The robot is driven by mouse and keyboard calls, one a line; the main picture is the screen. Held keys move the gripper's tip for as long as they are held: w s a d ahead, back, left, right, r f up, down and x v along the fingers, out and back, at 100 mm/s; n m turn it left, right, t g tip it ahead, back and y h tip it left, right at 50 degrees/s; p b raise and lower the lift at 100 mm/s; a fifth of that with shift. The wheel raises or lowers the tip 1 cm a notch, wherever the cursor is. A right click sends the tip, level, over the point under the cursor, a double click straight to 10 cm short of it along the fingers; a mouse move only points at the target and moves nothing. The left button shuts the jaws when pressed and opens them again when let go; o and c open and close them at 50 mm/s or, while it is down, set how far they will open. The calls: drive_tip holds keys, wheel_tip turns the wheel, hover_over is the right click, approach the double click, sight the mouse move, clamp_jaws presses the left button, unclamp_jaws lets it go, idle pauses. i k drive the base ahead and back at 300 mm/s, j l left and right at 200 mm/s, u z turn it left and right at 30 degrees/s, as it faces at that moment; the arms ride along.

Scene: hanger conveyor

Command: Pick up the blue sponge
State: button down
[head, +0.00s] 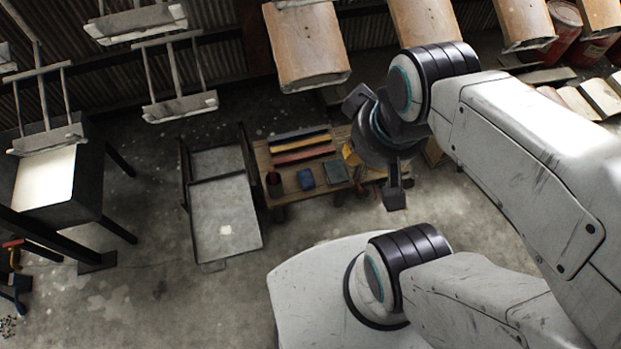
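A small blue block, which looks like the blue sponge (306,179), lies on a low wooden table (283,206) in the head view. It sits between a dark red cup and a dark grey-green flat block. My gripper (374,149) is to the right of the sponge in the picture and apart from it. Its dark fingers are spread wide, one to the upper left and one pointing down. I see nothing held between them. My gripper and arm hide the right part of the table.
The red cup (273,185) and grey-green block (336,173) flank the sponge. Coloured bars (301,146) lie behind it. A grey metal cart (226,215) stands left of the table. Hangers (180,107) and wooden panels (305,50) hang above.

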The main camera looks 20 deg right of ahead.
sight(305, 180)
drive_tip(key=k, duration=1.25)
